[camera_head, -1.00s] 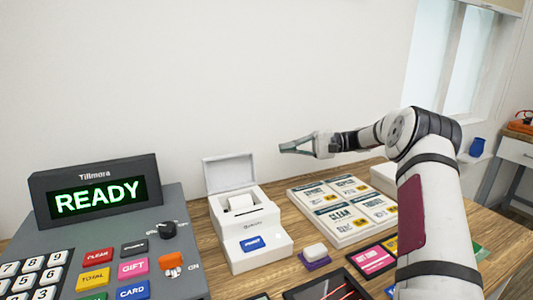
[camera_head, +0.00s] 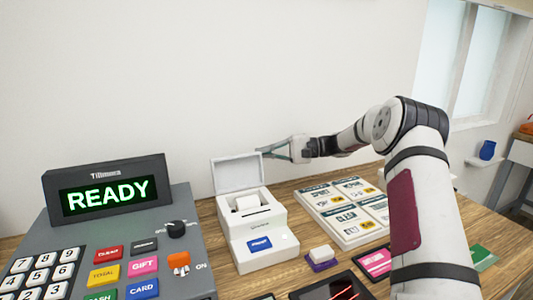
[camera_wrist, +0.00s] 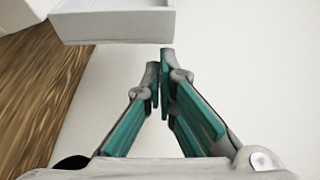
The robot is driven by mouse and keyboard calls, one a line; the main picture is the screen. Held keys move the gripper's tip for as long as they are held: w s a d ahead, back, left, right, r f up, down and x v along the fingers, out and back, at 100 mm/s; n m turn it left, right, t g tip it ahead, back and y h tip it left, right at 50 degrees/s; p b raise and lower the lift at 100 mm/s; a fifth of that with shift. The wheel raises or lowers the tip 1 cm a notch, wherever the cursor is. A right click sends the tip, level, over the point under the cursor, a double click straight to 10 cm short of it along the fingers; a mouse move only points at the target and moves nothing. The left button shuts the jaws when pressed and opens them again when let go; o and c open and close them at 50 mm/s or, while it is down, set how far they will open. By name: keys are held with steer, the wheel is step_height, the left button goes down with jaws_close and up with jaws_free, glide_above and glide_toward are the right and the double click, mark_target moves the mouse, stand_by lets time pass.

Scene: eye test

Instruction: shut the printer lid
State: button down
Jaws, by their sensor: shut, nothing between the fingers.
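The white printer (camera_head: 262,218) stands on the wooden counter with its lid (camera_head: 238,173) raised upright at the back. A white paper roll (camera_head: 248,203) shows in its open bay, and a blue button (camera_head: 260,244) is on its front. My gripper (camera_head: 262,152) is shut and empty, with its tips by the top right corner of the lid. I cannot tell whether they touch it. In the wrist view the fingertips (camera_wrist: 160,62) are together, just below the edge of a white box-like part, likely the lid (camera_wrist: 115,24).
A large grey till (camera_head: 150,235) with a READY display stands left of the printer. A white board of cards (camera_head: 335,232) lies to the right. A purple-based block (camera_head: 321,255) and dark trays are in front. The wall is close behind.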

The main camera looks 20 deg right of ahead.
steer(key=shift+s, duration=0.1)
steer(key=shift+s+r+n, duration=0.15)
steer(key=shift+r+n, duration=0.05)
steer(key=shift+n, duration=0.1)
